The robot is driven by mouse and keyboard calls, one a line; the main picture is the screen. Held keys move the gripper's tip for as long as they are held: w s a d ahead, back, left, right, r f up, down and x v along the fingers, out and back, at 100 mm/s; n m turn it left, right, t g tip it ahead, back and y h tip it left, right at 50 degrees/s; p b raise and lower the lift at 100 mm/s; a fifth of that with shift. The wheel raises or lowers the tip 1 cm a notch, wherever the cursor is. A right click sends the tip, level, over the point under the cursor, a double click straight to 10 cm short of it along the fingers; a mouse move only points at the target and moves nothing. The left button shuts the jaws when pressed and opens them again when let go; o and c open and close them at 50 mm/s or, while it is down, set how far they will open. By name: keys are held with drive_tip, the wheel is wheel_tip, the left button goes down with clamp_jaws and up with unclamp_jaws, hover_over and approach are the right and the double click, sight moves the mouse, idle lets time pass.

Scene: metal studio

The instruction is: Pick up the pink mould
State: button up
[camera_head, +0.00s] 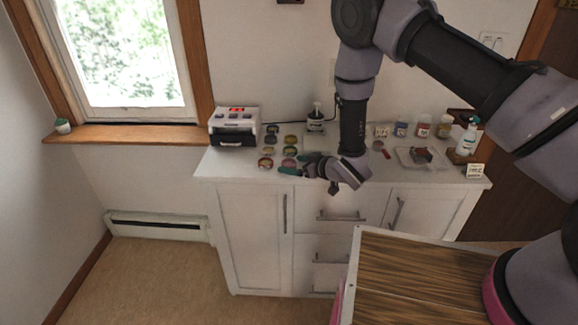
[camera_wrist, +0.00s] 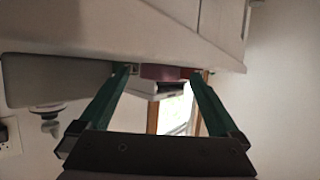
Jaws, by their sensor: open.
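The pink mould (camera_head: 289,162) is a small round piece near the front edge of the white counter, at the front of a cluster of small round moulds. My gripper (camera_head: 294,166) reaches in low over the counter from the right, with its teal fingers pointing left at the mould. In the wrist view, which looks upside down, my gripper (camera_wrist: 163,73) is open. A dull pink mould (camera_wrist: 160,72) shows between the two fingertips, apparently just ahead of them. Whether either finger touches it, I cannot tell. Its far side is hidden.
Other round moulds (camera_head: 267,151) stand close to the left and behind. A white machine (camera_head: 234,127) and a pump bottle (camera_head: 316,118) are at the back. A tray (camera_head: 422,157) and several jars stand to the right. The counter (camera_head: 226,171) is clear at its left front.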

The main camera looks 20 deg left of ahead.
drive_tip(key=c, duration=1.4)
drive_tip(key=shift+r, duration=0.1)
